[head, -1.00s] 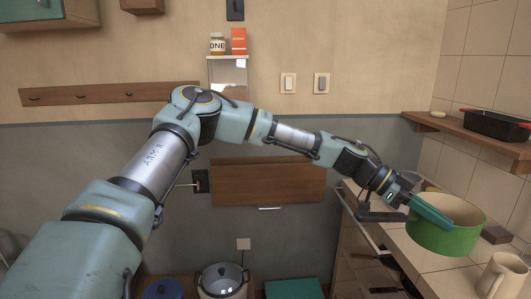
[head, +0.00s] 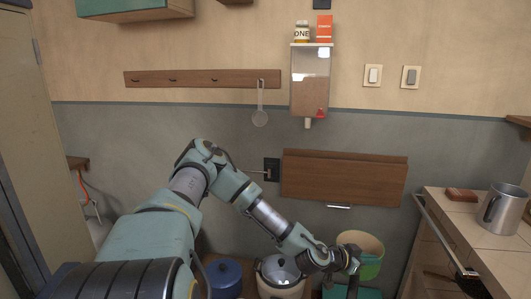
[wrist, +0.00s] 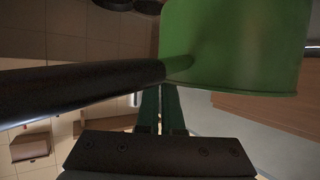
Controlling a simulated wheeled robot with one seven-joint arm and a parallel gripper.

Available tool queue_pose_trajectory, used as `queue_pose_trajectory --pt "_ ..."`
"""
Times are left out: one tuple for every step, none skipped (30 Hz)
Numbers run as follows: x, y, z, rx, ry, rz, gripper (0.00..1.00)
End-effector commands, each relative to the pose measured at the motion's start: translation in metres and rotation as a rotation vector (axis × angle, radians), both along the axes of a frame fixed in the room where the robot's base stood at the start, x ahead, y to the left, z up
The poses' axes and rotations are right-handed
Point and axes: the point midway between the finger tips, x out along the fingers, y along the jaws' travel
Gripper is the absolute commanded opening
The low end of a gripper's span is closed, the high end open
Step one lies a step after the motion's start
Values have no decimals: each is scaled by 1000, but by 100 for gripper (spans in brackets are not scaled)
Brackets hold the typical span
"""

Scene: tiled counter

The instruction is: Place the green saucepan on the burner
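The green saucepan (head: 371,269), with a tan inside, hangs in the air left of the counter in the head view. In the wrist view the saucepan (wrist: 235,50) fills the upper right, and its dark handle (wrist: 80,92) runs to the left edge. My gripper (wrist: 158,105) has its green fingers close together at the handle, beside the pan wall. The handle hides the fingertips, but the pan is carried with my gripper, so it is shut on the handle. In the head view my gripper (head: 349,262) overlaps the pan. I cannot make out a burner in either view.
The tiled counter (head: 480,225) at right holds a metal mug (head: 503,208) and a brown block (head: 461,195). Low down stand a blue pot (head: 222,278) and a lidded cream pot (head: 280,275). A wooden panel (head: 345,178) is on the wall behind.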

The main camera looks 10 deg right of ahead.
Motion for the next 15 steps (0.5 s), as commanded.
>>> queue_pose_trajectory --pt "15 18 -12 6 -10 68 0" --pt "25 30 -18 4 -9 115 0" --pt "37 47 -26 6 -10 178 0" --pt "46 60 -32 6 -10 227 0" --pt "55 73 -36 5 -10 277 0" --pt "67 92 -42 5 -11 342 0" --pt "75 106 -47 6 -9 390 0" --pt "83 121 -51 5 -9 438 0" --pt "94 141 -55 5 -9 502 0" --pt "101 156 -57 4 -9 550 0" --pt "108 172 -59 4 -9 597 0" --pt "116 193 -62 5 -9 657 0" --pt "122 209 -63 4 -10 702 0" --pt "127 226 -64 4 -10 748 0" --pt "134 248 -65 3 -9 807 0"
